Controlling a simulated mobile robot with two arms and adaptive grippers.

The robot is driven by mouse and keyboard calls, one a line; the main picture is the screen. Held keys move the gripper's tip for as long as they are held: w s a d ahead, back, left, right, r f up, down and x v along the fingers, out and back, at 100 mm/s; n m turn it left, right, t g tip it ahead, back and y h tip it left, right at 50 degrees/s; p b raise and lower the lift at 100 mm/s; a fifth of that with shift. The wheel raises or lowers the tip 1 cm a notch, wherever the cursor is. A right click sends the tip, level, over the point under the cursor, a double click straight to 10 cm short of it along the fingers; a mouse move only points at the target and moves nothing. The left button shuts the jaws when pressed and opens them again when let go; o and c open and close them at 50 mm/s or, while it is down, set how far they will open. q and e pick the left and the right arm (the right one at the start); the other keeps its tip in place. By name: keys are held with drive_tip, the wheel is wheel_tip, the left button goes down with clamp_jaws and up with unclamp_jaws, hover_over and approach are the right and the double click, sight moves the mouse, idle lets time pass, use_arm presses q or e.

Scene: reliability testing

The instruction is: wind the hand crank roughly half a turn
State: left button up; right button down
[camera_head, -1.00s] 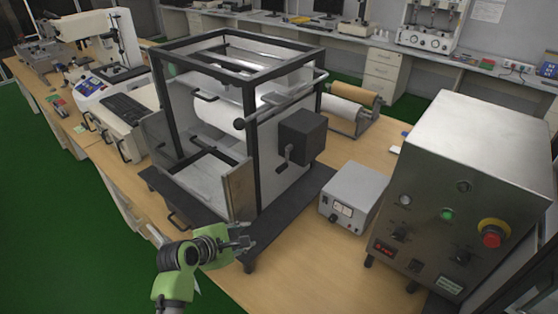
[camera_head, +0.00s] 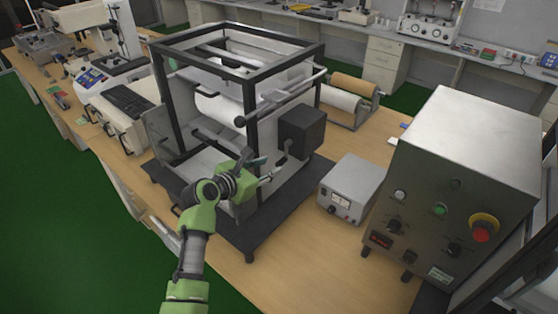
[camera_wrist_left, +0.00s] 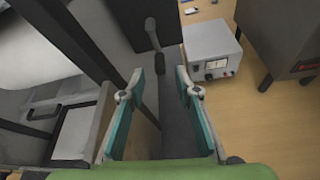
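The hand crank (camera_head: 287,149) is a small grey lever on the side of the dark box (camera_head: 303,132), fixed to the black-framed machine. My left gripper (camera_head: 268,169) is just to the left of the crank and a little below it in the head view, its fingers pointing toward it. In the left wrist view the crank (camera_wrist_left: 152,32) shows ahead, beyond the fingertips. The left gripper (camera_wrist_left: 158,85) is open there, teal pads apart, with nothing between them. My right gripper is in neither view.
The machine's black frame (camera_head: 249,125) stands close beside the left gripper. A grey meter box (camera_head: 350,187) sits right of the crank, and a large metal control cabinet (camera_head: 465,150) farther right. The wooden table (camera_head: 290,260) is clear in front.

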sight(280, 162)
use_arm(q)
drive_tip(key=shift+x, duration=3.4)
clamp_jaws()
